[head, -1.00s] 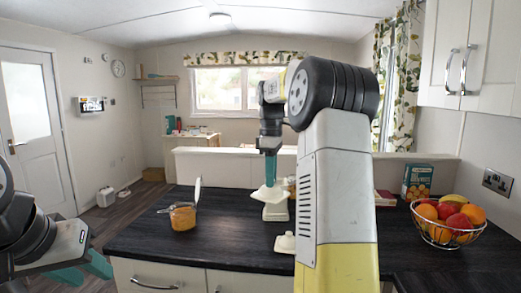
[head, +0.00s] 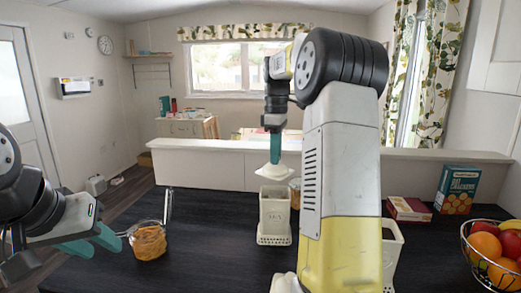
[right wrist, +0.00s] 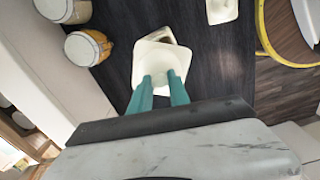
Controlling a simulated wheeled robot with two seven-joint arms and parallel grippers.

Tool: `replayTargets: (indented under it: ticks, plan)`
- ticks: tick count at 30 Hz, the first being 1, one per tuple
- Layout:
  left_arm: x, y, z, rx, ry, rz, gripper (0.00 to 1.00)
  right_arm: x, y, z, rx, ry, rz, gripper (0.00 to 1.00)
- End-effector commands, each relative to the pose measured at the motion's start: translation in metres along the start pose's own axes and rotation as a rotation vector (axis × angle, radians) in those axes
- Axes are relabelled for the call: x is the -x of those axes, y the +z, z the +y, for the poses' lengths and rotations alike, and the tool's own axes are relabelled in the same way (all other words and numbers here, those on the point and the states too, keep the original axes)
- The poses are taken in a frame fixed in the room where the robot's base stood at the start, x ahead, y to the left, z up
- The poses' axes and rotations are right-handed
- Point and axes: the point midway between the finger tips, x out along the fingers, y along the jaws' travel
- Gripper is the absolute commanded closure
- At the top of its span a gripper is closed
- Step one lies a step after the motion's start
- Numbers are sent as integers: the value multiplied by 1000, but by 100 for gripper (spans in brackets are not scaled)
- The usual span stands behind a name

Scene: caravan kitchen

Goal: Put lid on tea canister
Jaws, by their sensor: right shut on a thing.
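The tea canister (head: 275,218) is a cream, square, upright container with dark lettering on the dark worktop. My right gripper (head: 275,160) points down and is shut on the knob of a cream square lid (head: 274,174). The lid is just above the canister's open top, with a small gap visible in the head view. In the right wrist view the lid (right wrist: 148,72) hides most of the canister (right wrist: 163,34), whose edge shows beyond it. My left gripper (head: 92,243) is open and empty at the left, its teal fingers apart.
A clip-top jar with orange contents (head: 149,243) stands left of the canister. Another cream canister (head: 393,250) is partly behind my right arm, and another cream lid (head: 286,284) lies in front.

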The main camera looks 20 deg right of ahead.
Motion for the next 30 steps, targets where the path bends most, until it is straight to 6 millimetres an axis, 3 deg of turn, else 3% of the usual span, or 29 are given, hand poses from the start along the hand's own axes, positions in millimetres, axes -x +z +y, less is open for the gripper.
replayTargets:
  ticks: [18,30]
  plan:
    - [0,0,0,0,0,0,63,-52,0,0,0,-1,-1,100]
    - [0,0,0,0,0,0,63,-57,0,0,0,0,0,100]
